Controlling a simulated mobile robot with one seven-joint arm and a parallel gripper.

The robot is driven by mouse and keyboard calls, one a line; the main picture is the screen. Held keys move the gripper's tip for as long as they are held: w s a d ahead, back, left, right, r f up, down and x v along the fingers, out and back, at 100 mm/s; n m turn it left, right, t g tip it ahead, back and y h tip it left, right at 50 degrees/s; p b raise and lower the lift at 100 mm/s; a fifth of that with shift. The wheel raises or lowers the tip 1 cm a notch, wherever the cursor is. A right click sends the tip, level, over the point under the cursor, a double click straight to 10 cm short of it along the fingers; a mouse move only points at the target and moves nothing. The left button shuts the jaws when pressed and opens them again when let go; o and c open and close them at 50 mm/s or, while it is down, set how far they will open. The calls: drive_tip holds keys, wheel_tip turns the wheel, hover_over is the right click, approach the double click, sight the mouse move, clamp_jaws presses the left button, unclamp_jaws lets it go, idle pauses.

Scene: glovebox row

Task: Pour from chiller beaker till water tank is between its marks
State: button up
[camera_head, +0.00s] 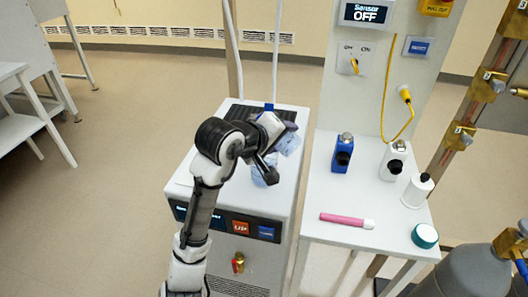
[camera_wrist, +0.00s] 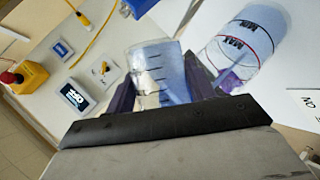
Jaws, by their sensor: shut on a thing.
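In the wrist view, a clear beaker (camera_wrist: 165,72) with dark graduation lines and bluish liquid is held between the dark purple fingers of my gripper (camera_wrist: 163,92). The clear water tank (camera_wrist: 238,48) is just right of it, with a black MIN line and a red MAX line; it appears upside down in this picture. I cannot read its water level exactly. In the head view, my gripper (camera_head: 278,135) is over the chiller (camera_head: 222,205). The pale blue beaker (camera_head: 290,143) looks tilted there, above the partly hidden tank (camera_head: 265,177). I cannot see a stream.
A panel behind has a "Sensor OFF" display (camera_head: 364,14). Grey cylinders (camera_head: 465,275) stand at the front right.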

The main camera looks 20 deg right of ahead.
drive_tip(key=shift+r, duration=0.15)
idle(0.9)
drive_tip(key=shift+f+n+g+h+b, duration=0.4)
drive_tip(key=shift+n+g+h, duration=0.1)
drive_tip(key=shift+n+h, duration=0.2)
idle(2.2)
drive_tip(key=shift+r+p, duration=0.1)
drive_tip(key=shift+p, duration=0.2)
